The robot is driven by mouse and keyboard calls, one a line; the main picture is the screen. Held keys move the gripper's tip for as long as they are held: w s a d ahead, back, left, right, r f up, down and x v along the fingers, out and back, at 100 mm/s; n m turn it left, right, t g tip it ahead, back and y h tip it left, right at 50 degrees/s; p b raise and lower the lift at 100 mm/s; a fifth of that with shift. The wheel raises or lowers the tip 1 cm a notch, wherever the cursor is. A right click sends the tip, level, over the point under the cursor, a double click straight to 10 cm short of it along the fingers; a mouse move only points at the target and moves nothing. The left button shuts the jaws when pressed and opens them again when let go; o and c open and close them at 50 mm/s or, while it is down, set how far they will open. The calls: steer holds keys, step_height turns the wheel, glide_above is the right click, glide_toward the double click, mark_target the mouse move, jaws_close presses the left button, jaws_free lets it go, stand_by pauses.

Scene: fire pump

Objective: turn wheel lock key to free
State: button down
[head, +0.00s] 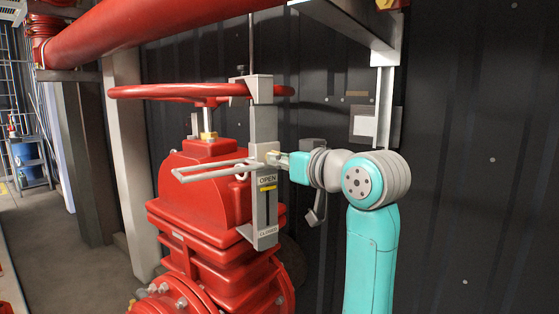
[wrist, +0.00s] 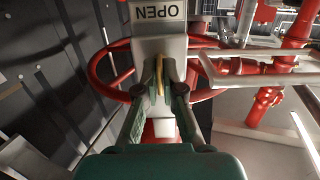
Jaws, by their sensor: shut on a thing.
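The red handwheel (head: 170,91) sits on top of a red valve. A grey lock post (head: 263,122) stands at its rim, with a hooked clamp on the rim. An OPEN/CLOSED plate (head: 267,215) is on the post's lower part. My gripper (head: 277,158) reaches from the right to the post, just above the OPEN label. In the wrist view, my gripper's fingers (wrist: 161,93) are closed around a thin brass-coloured key (wrist: 159,72) at the post's face. The key's turn angle is hard to tell, as the fingers hide much of it.
A grey U-shaped bar (head: 212,171) juts left from the post. The red valve body (head: 200,205) stands below. A red pipe (head: 180,30) crosses overhead, and a grey bracket hangs at upper right. A dark wall is behind; floor is open at left.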

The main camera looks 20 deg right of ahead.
steer(key=shift+f, duration=0.1)
steer(key=c, duration=1.3)
jaws_free()
steer(key=v, duration=1.2)
